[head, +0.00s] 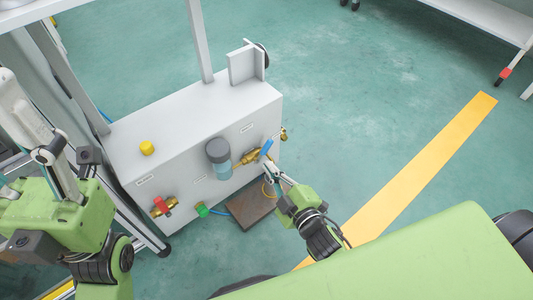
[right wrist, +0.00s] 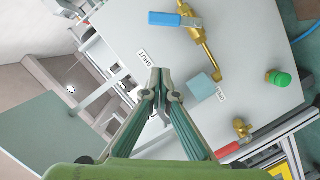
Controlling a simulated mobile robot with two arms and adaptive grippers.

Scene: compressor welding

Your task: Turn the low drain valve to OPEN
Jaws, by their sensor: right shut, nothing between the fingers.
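A valve with a blue lever (head: 266,148) and a brass body (head: 249,157) is on the front of a grey cabinet, near its right end. Its blue lever also shows at the top of the right wrist view (right wrist: 176,19); I cannot tell for sure whether this is the drain valve. My right gripper (head: 267,167) is shut and empty just below the lever in the head view. In the right wrist view its fingertips (right wrist: 158,76) are apart from the lever, beside a "SHUT" label (right wrist: 145,57). My left gripper (head: 65,180) is at the left; its fingers are unclear.
The grey cabinet (head: 190,120) also carries a red-handled valve (head: 161,206), a green knob (head: 202,210), a blue-grey cylinder (head: 220,160) and a yellow knob (head: 147,148). A brown plate (head: 249,211) lies on the floor below. Open floor with a yellow stripe (head: 425,165) is at right.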

